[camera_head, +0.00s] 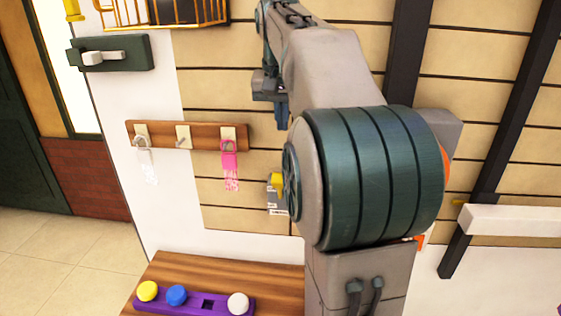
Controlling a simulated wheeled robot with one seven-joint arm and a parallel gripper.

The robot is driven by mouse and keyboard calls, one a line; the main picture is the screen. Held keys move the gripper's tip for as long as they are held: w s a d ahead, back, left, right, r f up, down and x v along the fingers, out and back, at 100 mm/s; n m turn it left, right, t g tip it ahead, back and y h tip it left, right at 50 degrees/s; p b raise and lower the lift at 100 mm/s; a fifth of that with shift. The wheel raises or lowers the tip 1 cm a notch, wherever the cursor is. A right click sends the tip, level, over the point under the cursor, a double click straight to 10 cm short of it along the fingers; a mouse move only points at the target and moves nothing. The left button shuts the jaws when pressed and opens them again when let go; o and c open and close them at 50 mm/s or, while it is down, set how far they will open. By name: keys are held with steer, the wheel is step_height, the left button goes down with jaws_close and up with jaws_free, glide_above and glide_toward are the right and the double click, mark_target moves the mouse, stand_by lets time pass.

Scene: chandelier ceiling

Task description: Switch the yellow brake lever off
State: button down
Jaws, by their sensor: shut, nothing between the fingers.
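A small yellow part (276,180) shows on the wall just left of my arm's large round joint, above a grey piece with pale labels (278,204). It looks like the yellow brake lever, but my arm hides its right side, and I cannot tell its position. My arm fills the middle of the view and reaches up to the top edge. My gripper (282,113) hangs at the arm's left side, above the yellow part and apart from it. Its small dark fingers point down, shut and empty.
A wooden hook rack (163,136) holds a pink tag (230,165) and a white one (148,165). A dark box with a light handle (112,53) is upper left. Below, a wooden table (205,272) bears a purple button strip (190,302). A white ledge (512,220) is right.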

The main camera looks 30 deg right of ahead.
mark_target(279, 189)
step_height(279, 189, down, 9)
steer(key=shift+s+a+p, duration=0.1)
steer(key=shift+s+p, duration=0.05)
steer(key=shift+p, duration=0.15)
steer(key=shift+s+a+f, duration=0.3)
steer(key=shift+s+f, duration=0.05)
steer(key=shift+s, duration=0.05)
steer(key=shift+a, duration=0.15)
steer(key=shift+s+f+b, duration=0.1)
steer(key=shift+f+b, duration=0.1)
steer(key=shift+b, duration=0.2)
steer(key=shift+s+t+b, duration=0.3)
steer(key=shift+b, duration=0.15)
